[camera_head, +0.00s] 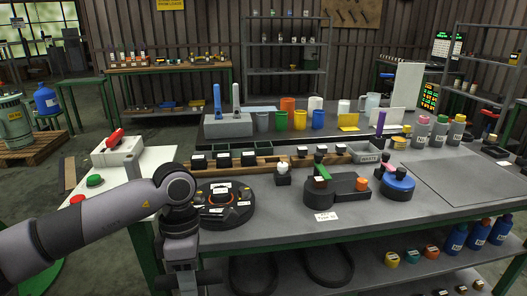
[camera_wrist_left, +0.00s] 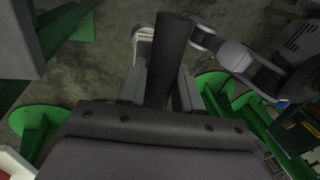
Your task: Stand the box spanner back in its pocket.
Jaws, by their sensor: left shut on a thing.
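In the left wrist view the gripper (camera_wrist_left: 160,92) is shut on a dark, round, rod-like thing, seemingly the box spanner (camera_wrist_left: 171,45). The held thing sticks out beyond the fingers, with dim floor behind it.
A black round fixture (camera_head: 222,208) stands by my left wrist. A wooden rack (camera_head: 265,163) with dark blocks lies behind it. A grey block (camera_head: 228,127) holds two upright handled tools. A dark green-topped device (camera_head: 335,190) stands mid-bench. A flat grey mat (camera_head: 460,175) is clear.

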